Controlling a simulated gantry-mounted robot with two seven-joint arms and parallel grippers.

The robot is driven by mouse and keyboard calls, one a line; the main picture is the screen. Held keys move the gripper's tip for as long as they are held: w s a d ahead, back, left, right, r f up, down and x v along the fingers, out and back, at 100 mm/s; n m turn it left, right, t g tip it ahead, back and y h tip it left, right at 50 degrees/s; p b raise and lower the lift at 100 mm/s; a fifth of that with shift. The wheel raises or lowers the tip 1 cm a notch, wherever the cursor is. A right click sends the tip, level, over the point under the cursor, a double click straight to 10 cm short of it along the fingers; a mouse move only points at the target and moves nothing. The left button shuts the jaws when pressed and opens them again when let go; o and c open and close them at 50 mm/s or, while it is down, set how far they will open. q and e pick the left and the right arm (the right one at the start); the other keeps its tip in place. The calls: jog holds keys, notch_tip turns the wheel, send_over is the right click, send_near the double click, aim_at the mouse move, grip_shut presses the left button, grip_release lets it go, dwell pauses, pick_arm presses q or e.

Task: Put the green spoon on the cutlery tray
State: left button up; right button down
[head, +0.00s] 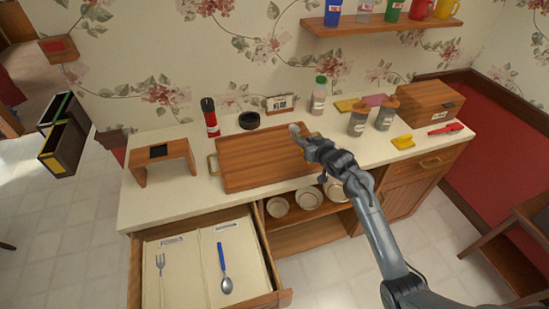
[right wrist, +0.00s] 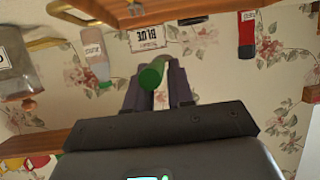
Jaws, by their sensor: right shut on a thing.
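My right gripper (head: 298,131) is above the counter, over the right part of the wooden board. In the right wrist view, it (right wrist: 160,88) is shut on the green spoon (right wrist: 150,78), whose rounded green end shows between the fingers. The rest of the spoon is mostly hidden, and I cannot make it out in the head view. The pale cutlery tray (head: 196,280) lies in the open drawer at the lower left. A fork (head: 160,265) is in its left part and a blue-handled spoon (head: 225,270) in its right part. My left gripper is not in view.
The wooden board (head: 250,165) with brass handles lies on the counter. Behind it are a red bottle (head: 211,120), a black bowl (head: 249,120) and a green-capped bottle (head: 319,95). Grey shakers (head: 358,122) stand to the right. A wooden stand (head: 160,160) is at left.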

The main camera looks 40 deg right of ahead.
jog(key=b, duration=0.2)
send_over(276, 163)
notch_tip(276, 163, down, 6)
jog(key=shift+d+f, duration=0.1)
jog(key=shift+f, duration=0.15)
notch_tip(276, 163, down, 2)
jog(key=shift+f, duration=0.75)
jog(key=shift+f, duration=0.15)
jog(key=c, duration=1)
grip_release()
